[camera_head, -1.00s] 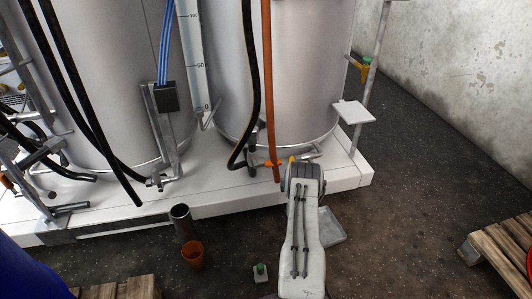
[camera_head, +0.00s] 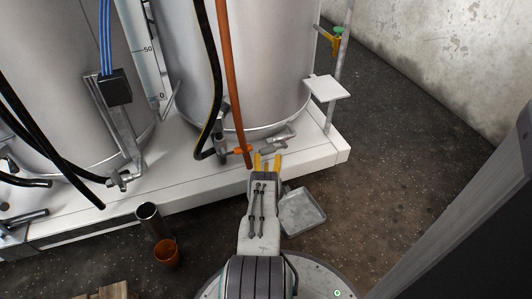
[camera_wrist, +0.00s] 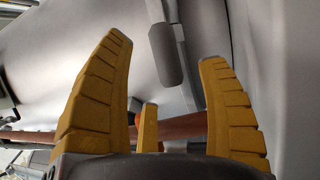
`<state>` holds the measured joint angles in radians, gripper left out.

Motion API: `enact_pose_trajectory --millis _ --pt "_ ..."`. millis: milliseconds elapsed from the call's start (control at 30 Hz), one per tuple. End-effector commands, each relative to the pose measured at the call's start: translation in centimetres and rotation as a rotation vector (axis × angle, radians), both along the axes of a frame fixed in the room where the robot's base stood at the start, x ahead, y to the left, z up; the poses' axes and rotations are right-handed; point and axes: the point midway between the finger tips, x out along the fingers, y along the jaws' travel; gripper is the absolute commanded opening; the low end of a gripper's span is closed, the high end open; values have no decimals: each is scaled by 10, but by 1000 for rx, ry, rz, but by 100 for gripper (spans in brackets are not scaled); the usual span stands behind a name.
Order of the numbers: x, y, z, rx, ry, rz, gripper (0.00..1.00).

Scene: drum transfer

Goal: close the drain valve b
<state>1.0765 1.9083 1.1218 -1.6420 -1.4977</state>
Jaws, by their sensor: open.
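A drain valve with grey metal pipework (camera_head: 276,146) sits low at the foot of the right-hand tank (camera_head: 250,70); no letter is readable on it. An orange fitting (camera_head: 242,151) is beside it on the left, at the lower end of an orange hose (camera_head: 231,80). My gripper (camera_head: 268,157) is just in front of and below the valve, its yellow fingers apart and empty. In the wrist view, a grey rounded handle-like part (camera_wrist: 174,55) shows beyond and between the open fingers (camera_wrist: 164,47). An orange-brown tube (camera_wrist: 180,127) crosses behind them. Whether any finger touches the valve cannot be told.
The tanks stand on a white platform (camera_head: 190,182). A black hose (camera_head: 211,80) hangs left of the orange one. A grey tray (camera_head: 301,212) lies on the floor right of my arm. Floor at right is open.

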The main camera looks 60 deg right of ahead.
Motion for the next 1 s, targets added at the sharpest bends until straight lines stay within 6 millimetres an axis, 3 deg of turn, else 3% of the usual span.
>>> enact_pose_trajectory --millis 433,1000 --pt "18 -33 3 0 -1 0 68" --pt "23 -42 8 2 0 0 68"
